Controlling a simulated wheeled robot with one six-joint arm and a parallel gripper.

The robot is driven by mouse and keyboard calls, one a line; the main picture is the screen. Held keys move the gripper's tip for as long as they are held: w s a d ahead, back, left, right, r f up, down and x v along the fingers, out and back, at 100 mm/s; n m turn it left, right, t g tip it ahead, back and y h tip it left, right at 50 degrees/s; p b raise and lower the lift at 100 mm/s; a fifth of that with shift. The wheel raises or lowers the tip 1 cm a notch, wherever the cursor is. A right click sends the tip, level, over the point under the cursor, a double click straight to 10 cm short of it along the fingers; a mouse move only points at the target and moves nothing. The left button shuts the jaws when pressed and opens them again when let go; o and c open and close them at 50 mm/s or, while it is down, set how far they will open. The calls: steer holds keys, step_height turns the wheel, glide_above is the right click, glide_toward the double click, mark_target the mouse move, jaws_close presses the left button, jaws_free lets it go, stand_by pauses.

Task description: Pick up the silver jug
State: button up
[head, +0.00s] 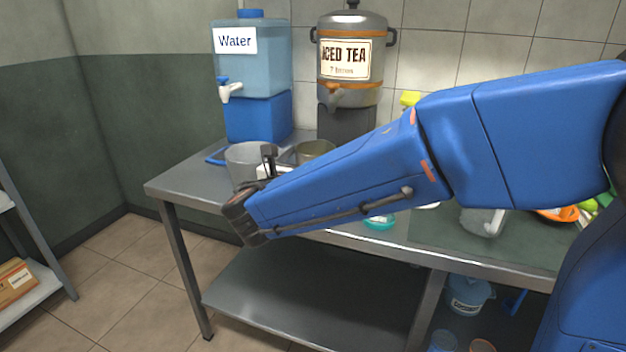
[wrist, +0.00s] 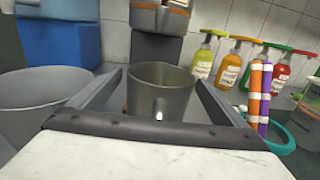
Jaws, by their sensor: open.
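The silver jug (wrist: 160,96) stands upright in the middle of the wrist view, in front of a dark stand. In the head view, only its upper part (head: 317,149) shows, the rest hidden behind my arm. My gripper (wrist: 158,75) is open, with one finger to the left and one to the right of the jug in the wrist view. I cannot tell whether the fingers touch it or how far they reach around it. In the head view, my gripper (head: 268,160) is over the table and partly hidden by my wrist.
The Water dispenser (head: 250,62) and iced tea urn (head: 350,90) stand behind. Several pump bottles (wrist: 229,72) and a teal ring (wrist: 283,147) are on the right. The table's front-left corner (head: 165,188) is bare.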

steer(key=c, duration=2.2)
